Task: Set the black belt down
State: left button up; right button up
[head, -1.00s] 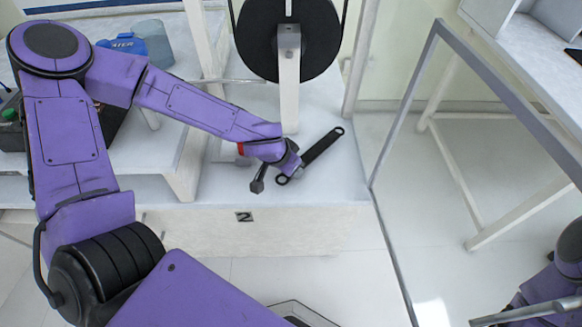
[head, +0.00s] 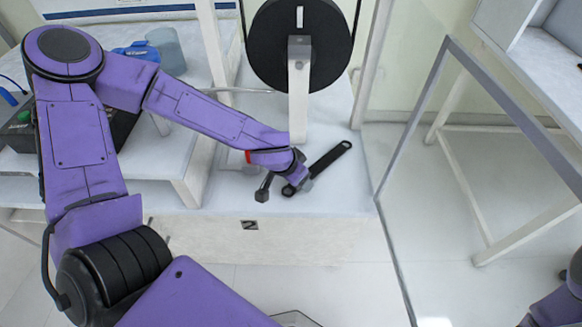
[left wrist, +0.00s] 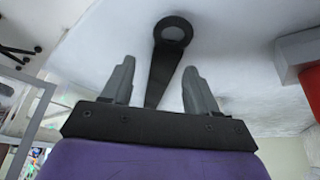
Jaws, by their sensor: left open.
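The black belt (head: 330,162) is a long, straight, flat black piece with a ring at its end. It lies slantwise on the white platform in the head view. My left gripper (head: 284,190) is over its near end, fingers apart. In the left wrist view the belt (left wrist: 165,72) runs between the two open fingers of my left gripper (left wrist: 159,65), with its ring beyond the fingertips. Neither finger visibly presses on it. The belt's lower part is hidden behind the gripper's body there. My right gripper is not in view; only part of my purple right arm shows at the lower right.
A black wheel (head: 299,45) on a white post (head: 298,95) stands behind the belt. A blue bottle (head: 136,50) and a dark crate (head: 118,120) are at the left. A grey frame (head: 400,150) stands to the right. Bare platform lies right of the belt.

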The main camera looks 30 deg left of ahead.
pick_arm(q)
jog(key=p+v, duration=0.5)
jog(key=v, duration=0.6)
jog(key=shift+r+p, duration=0.2)
jog(key=shift+p, duration=0.1)
jog(key=shift+a, duration=0.15)
